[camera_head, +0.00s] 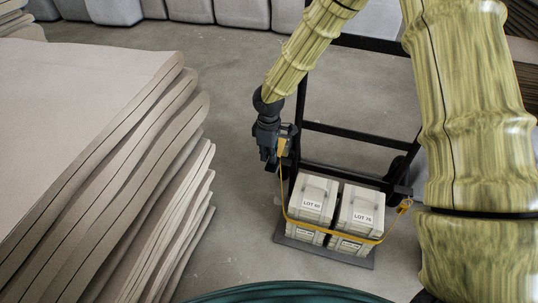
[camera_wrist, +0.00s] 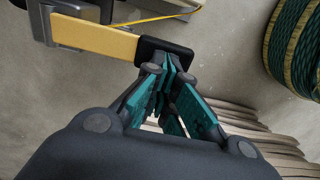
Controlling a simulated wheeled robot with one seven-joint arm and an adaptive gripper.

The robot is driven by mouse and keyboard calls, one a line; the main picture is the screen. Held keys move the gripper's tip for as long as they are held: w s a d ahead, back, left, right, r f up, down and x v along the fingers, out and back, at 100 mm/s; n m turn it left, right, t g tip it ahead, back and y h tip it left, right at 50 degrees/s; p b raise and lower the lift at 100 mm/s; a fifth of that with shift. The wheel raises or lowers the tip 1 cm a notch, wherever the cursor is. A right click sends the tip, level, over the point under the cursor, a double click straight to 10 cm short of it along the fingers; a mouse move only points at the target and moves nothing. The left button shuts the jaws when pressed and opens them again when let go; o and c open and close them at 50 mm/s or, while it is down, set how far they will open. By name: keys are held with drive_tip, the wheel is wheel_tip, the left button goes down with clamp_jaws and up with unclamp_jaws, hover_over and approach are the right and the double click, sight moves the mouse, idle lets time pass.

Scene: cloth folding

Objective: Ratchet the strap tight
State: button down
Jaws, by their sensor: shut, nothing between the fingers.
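A yellow strap (camera_head: 330,232) runs around the front of two pale boxes, marked LOT 80 (camera_head: 312,203) and LOT 76 (camera_head: 361,218). The boxes stand side by side on the base plate of a black hand truck (camera_head: 345,133). The ratchet (camera_head: 283,147) is at the truck's left side, partly hidden by my gripper. In the wrist view its yellow handle (camera_wrist: 98,37) ends in a black grip (camera_wrist: 162,53). My gripper (camera_head: 269,164) is shut and empty. In the wrist view its teal-padded fingertips (camera_wrist: 169,68) are at the black grip; I cannot tell whether they touch.
A tall stack of folded tan sheets (camera_head: 90,130) stands to the left. Grey wrapped bundles (camera_head: 188,10) line the back. A green and yellow coil (camera_wrist: 297,45) is at the wrist view's upper right. Bare concrete floor lies between stack and truck.

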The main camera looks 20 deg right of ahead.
sight(268, 164)
drive_tip(key=shift+s+a+f+t+h+b, duration=0.15)
drive_tip(key=shift+f+t+h+b, duration=0.15)
drive_tip(key=shift+f+t+b, duration=0.25)
idle(0.6)
drive_tip(key=shift+s+f, duration=0.1)
drive_tip(key=shift+f, duration=0.2)
drive_tip(key=shift+s+f+p, duration=0.1)
drive_tip(key=shift+f+p, duration=0.85)
drive_tip(key=shift+f, duration=0.35)
drive_tip(key=shift+f+p, duration=0.7)
drive_tip(key=shift+f, duration=0.6)
drive_tip(key=shift+s+a+r+p, duration=0.1)
drive_tip(key=shift+r+p, duration=0.55)
drive_tip(key=shift+p, duration=0.05)
drive_tip(key=s+a+r+p, duration=0.1)
drive_tip(key=s+r+p, duration=0.1)
drive_tip(key=r, duration=0.3)
drive_tip(key=s+a+r+p, duration=0.2)
drive_tip(key=r+p, duration=0.1)
drive_tip(key=r, duration=0.3)
drive_tip(key=shift+s+r, duration=0.3)
drive_tip(key=shift+s, duration=0.05)
